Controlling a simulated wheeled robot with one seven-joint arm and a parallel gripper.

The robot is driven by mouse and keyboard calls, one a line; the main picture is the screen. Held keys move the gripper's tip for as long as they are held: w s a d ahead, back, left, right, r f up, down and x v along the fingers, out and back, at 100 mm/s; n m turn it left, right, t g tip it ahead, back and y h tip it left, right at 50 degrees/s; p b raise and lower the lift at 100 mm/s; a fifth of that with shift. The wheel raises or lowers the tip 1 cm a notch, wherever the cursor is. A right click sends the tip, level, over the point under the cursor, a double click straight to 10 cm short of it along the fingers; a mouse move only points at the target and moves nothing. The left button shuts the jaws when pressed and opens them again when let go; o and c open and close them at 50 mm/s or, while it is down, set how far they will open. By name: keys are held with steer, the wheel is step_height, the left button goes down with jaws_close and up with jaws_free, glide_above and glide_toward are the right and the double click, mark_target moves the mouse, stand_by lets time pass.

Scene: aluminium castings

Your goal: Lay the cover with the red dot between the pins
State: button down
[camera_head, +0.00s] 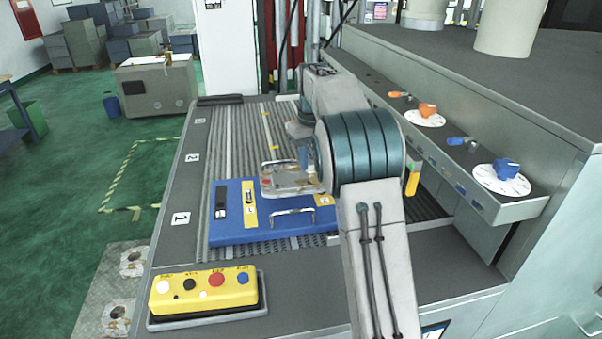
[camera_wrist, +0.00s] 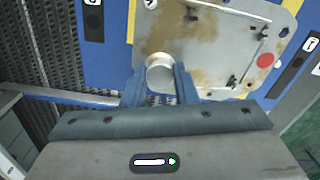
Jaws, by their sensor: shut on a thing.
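The cover (camera_wrist: 205,45) is a grey, brown-stained metal plate with a red dot (camera_wrist: 264,60) near its right edge in the wrist view. My gripper (camera_wrist: 160,85) is shut on the round knob (camera_wrist: 160,68) at the cover's near edge. In the head view, my gripper (camera_head: 303,157) holds the cover (camera_head: 285,182) over the blue board (camera_head: 222,234), seemingly a little above it. The gap below is hard to judge. I cannot clearly make out the pins; the cover and my arm hide part of the board.
The board bears a black strip (camera_head: 221,200), a yellow strip (camera_head: 249,196) and metal handles. A yellow button box (camera_head: 205,292) stands in front. A ledge with orange and blue knobs (camera_head: 507,168) runs along the right. The ribbed bed (camera_head: 215,150) behind the board is largely clear.

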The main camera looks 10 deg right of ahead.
mark_target(303, 174)
steer(key=shift+w+a+f, duration=0.1)
steer(key=shift+a+f, duration=0.15)
steer(key=shift+a, duration=0.25)
steer(key=shift+w+a+f, duration=0.1)
steer(key=shift+a+f, duration=0.15)
steer(key=shift+a, duration=0.2)
steer(key=shift+a+f, duration=0.1)
steer(key=shift+f, duration=0.15)
steer(key=shift+f+p, duration=0.55)
steer(key=shift+f, duration=1.25)
steer(key=c, duration=1.1)
jaws_free()
steer(key=shift+f, duration=0.15)
steer(key=shift+c, duration=0.2)
